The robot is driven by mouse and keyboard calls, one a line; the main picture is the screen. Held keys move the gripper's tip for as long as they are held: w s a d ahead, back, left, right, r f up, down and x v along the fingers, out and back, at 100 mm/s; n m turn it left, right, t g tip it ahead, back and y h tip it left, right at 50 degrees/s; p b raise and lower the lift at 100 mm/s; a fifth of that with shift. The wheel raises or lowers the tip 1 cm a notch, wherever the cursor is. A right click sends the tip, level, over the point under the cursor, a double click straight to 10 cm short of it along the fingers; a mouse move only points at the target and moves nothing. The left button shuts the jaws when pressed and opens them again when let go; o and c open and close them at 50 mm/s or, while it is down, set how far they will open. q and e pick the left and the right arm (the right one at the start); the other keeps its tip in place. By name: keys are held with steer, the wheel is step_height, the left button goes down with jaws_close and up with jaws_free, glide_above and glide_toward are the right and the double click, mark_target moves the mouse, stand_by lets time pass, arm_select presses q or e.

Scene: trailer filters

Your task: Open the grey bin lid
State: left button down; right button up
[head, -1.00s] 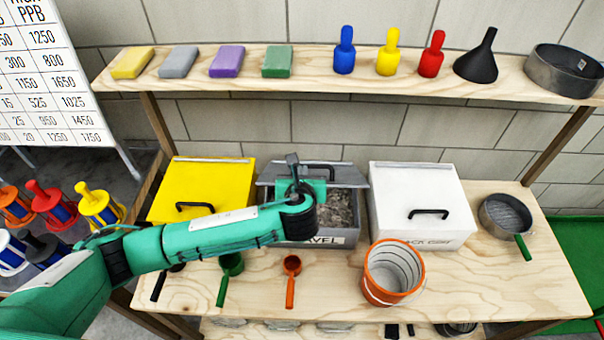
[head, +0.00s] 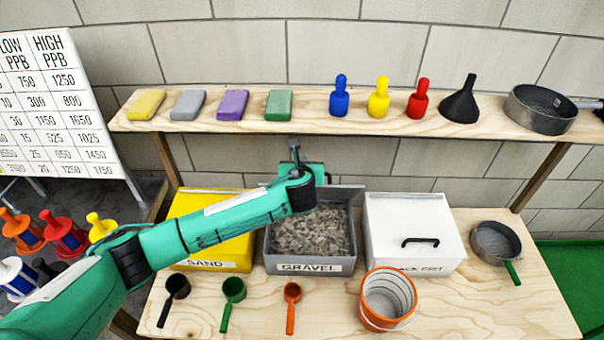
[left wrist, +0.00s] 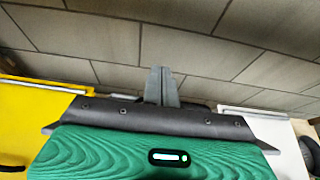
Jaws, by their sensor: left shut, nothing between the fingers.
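The grey bin (head: 352,232), labelled GRAVEL, stands on the bench between the yellow and white bins. Its top is open and grey gravel shows inside. The lid is swung up at the back and mostly hidden behind my left arm and gripper. My left gripper (head: 294,150) is above the back edge of the grey bin, fingers pointing up and away toward the wall. In the left wrist view its fingers (left wrist: 161,86) are together and hold nothing. Whether they touch the lid cannot be seen. My right gripper is not in view.
The yellow bin (head: 215,258), labelled SAND, and the closed white bin (head: 400,218) flank the grey bin. A shelf (head: 315,124) with sponges, bottles and a funnel runs above. Scoops and an orange bucket (head: 388,300) stand in front.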

arm_select(q)
steer(key=shift+w+r, duration=0.2)
steer(key=shift+w, duration=0.45)
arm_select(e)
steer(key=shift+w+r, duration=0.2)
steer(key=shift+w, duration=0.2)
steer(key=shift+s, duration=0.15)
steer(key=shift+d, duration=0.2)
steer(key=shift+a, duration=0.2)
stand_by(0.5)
arm_select(q)
steer(key=shift+r, duration=0.1)
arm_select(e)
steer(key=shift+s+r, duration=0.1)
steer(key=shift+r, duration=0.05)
